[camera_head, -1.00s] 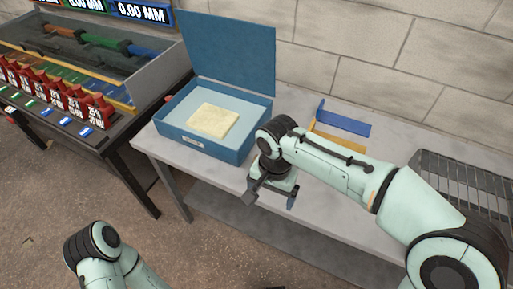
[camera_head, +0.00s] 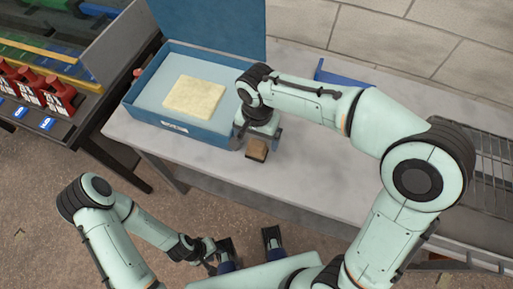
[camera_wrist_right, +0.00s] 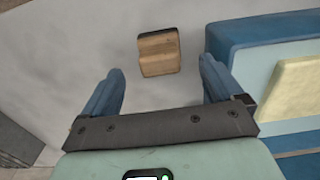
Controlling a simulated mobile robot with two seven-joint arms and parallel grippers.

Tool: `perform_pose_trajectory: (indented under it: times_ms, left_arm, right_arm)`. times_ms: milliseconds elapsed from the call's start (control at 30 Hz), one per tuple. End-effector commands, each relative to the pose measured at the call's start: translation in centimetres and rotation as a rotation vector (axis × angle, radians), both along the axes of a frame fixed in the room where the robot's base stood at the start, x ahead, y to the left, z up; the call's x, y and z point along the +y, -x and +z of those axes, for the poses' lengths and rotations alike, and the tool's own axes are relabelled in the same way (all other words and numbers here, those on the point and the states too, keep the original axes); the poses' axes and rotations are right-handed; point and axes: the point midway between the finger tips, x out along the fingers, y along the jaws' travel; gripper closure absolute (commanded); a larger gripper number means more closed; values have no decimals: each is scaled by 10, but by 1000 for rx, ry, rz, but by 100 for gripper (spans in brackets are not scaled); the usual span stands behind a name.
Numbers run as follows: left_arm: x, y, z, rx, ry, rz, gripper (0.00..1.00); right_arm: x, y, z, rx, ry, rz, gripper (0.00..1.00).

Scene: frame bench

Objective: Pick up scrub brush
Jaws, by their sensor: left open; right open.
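The scrub brush (camera_head: 257,149) is a small wooden block on the grey bench, just in front of the blue box. In the right wrist view the brush (camera_wrist_right: 158,55) shows a tan wooden face and a dark strip along its far edge. My right gripper (camera_wrist_right: 162,70) is open and empty, with its two blue fingers to either side of the brush and short of it in the picture. In the head view my right arm partly hides the brush. My left gripper (camera_head: 248,242) is open and empty in front of the bench.
The open blue box (camera_head: 215,133) with a pale yellow sponge-like block (camera_head: 195,95) stands close by the right gripper. A blue bracket (camera_head: 335,75) lies behind my right arm. A wire rack (camera_head: 480,170) is at the right. The bench front is clear.

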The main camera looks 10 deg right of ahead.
Motion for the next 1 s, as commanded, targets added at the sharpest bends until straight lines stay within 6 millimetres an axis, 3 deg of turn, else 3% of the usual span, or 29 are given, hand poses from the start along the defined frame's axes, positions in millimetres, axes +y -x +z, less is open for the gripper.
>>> perform_pose_trajectory:
  times_ms: [233,500,800,833,867,1000]
  left_arm:
    - [0,0,-3,0,0,0,57]
    - [0,2,-8,1,0,0,57]
    - [0,2,-8,1,-1,0,57]
    - [0,2,-8,1,-1,0,57]
    - [0,2,-8,1,-1,0,57]
    - [0,2,-8,1,-1,0,57]
  right_arm:
    - [0,1,-20,1,0,1,6]
    - [2,4,-58,2,1,0,6]
    - [2,4,-63,-1,-1,0,6]
    - [2,4,-63,-1,-1,0,10]
    - [2,4,-63,-1,-1,0,19]
    - [2,4,-63,-1,-1,0,65]
